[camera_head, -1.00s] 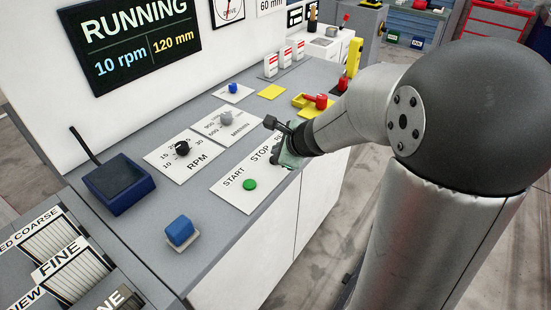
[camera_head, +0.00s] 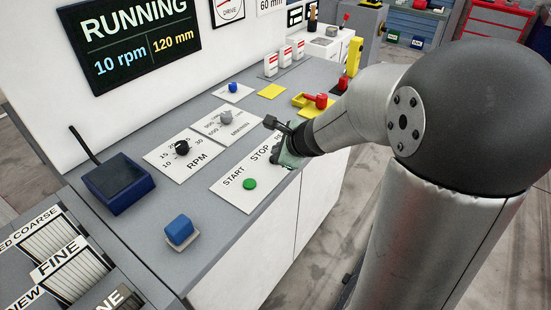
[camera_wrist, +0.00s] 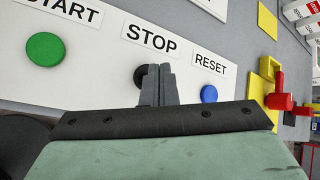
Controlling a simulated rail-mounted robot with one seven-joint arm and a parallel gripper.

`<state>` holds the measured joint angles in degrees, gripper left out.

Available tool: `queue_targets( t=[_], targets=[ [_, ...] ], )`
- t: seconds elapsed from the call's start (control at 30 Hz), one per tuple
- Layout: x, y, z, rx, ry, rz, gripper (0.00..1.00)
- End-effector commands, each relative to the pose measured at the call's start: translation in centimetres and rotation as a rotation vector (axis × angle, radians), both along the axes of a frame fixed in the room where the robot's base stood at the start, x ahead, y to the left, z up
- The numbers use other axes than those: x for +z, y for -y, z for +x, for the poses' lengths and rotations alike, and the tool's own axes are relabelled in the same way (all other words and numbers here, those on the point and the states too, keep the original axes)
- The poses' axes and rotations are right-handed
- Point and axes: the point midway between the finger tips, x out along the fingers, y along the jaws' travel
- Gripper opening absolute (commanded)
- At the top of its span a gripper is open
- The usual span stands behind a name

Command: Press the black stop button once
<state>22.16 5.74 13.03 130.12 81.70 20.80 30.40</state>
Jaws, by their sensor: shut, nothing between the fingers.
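The black stop button (camera_wrist: 140,77) sits below the STOP label on the white panel in the wrist view, mostly hidden behind my fingers. My gripper (camera_wrist: 160,72) is shut and empty, its fingertips over the button; I cannot tell whether they touch it. In the head view my gripper (camera_head: 281,155) is at the STOP part of the panel, and the stop button is hidden there. The display (camera_head: 135,40) reads RUNNING, 10 rpm, 120 mm.
The green start button (camera_wrist: 45,49) is left of my fingers and the blue reset button (camera_wrist: 209,93) is right. A red-handled yellow fixture (camera_wrist: 279,99) stands further right. A blue block (camera_head: 180,230) and a dark blue tray (camera_head: 120,187) lie on the grey counter.

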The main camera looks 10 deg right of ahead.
Motion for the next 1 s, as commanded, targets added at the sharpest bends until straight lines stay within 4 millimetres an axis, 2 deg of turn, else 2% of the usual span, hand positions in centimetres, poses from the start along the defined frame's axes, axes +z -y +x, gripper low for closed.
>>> queue_targets(
  t=[0.13,1.0],
  targets=[
    [-0.69,-0.02,0.01,0.001,0.0,-0.001,0.0],
    [-1.12,-0.02,0.0,0.001,0.0,-0.001,0.0]
  ],
)
